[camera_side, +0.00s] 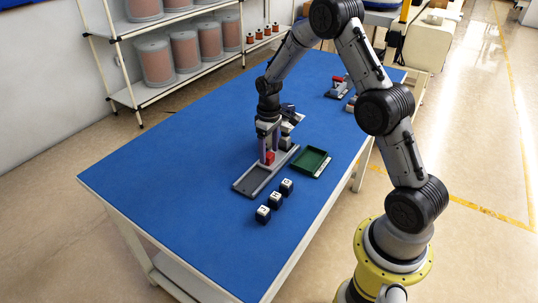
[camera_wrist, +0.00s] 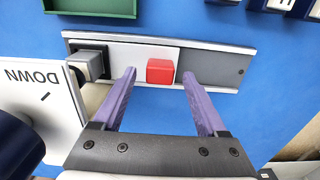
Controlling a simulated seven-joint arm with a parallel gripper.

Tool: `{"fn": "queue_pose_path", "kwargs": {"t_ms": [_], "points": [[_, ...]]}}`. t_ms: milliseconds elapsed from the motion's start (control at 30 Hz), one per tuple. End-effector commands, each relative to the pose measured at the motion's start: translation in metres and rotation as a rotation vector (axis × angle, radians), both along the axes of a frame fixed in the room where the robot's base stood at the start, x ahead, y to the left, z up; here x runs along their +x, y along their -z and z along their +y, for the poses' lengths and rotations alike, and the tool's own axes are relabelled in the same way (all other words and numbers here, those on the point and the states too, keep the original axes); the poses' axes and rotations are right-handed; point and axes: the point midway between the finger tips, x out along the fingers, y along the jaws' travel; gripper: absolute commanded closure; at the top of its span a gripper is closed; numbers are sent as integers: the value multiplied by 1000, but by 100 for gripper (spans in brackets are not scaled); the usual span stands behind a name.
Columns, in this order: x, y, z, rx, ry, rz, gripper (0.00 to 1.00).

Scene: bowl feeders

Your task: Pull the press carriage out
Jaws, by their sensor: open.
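The press carriage (camera_wrist: 127,60) is a pale plate with a red block (camera_wrist: 160,71) on it, lying in a metal-edged rail (camera_wrist: 218,68) in the wrist view. The red block also shows in the side view (camera_side: 270,158). My gripper (camera_wrist: 159,76) is open and points down, with one purple finger on either side of the red block and a gap on each side. In the side view my gripper (camera_side: 268,146) is low over the rail. The press (camera_wrist: 90,64) stands at the left end of the carriage in the wrist view, with a plate marked DOWN (camera_wrist: 38,100).
A green tray (camera_side: 325,165) lies beside the rail. Several dark cubes with white marks, one of them nearest (camera_side: 262,214), stand in a row on the blue table (camera_side: 170,180). Another red-and-grey device (camera_side: 338,90) is at the far end. The table's near left is clear.

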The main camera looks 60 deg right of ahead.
Motion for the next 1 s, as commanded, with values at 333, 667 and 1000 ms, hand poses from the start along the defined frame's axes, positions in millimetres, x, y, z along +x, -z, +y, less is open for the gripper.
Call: {"fn": "queue_pose_path", "kwargs": {"t_ms": [333, 667, 1000], "points": [[0, 22, 0, 0, 0, 0, 25], [0, 21, 0, 0, 0, 0, 48], [0, 21, 0, 0, 0, 0, 100]]}}
